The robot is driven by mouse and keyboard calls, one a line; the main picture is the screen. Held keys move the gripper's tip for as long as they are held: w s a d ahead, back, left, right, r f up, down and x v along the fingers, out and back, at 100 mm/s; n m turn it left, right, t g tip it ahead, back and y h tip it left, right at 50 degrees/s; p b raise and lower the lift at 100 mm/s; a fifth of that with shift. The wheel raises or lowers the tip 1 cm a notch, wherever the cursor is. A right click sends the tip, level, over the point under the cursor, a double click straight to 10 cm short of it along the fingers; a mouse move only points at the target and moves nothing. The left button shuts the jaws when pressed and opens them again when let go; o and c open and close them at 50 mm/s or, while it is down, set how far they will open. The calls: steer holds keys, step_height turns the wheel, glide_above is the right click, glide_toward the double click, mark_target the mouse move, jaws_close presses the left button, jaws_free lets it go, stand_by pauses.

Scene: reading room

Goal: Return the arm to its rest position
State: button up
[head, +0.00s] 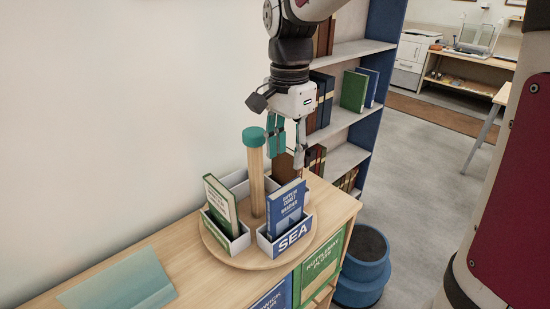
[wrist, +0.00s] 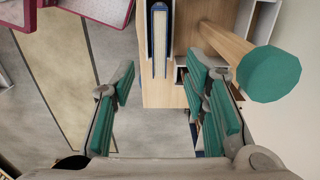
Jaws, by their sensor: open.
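My gripper (head: 286,150) hangs from my arm, pointing down, above the back right of a round wooden carousel (head: 245,259). Its teal-padded fingers are apart with nothing between them. In the wrist view, my gripper (wrist: 163,90) shows open space between the fingers. The carousel's post (head: 256,180) with its teal cap (head: 253,137) stands just left of the fingers. A blue book (head: 286,208) stands in the white bin marked SEA (head: 293,238), below the gripper. In the wrist view, the blue book (wrist: 158,40) lies ahead, apart from the fingers.
A green book (head: 221,205) stands in another white bin. The carousel sits on a low wooden cabinet (head: 188,262) with a pale teal sheet (head: 120,284) on top. Grey floor is open beyond.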

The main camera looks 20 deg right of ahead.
steer(key=shift+r, duration=0.3)
steer(key=s+r+n+t, duration=0.3)
steer(key=s+n+t, duration=0.2)
steer(key=s+n, duration=0.8)
steer(key=shift+s+r+t, duration=0.15)
steer(key=shift+s+t, duration=0.15)
steer(key=shift+s, duration=1.7)
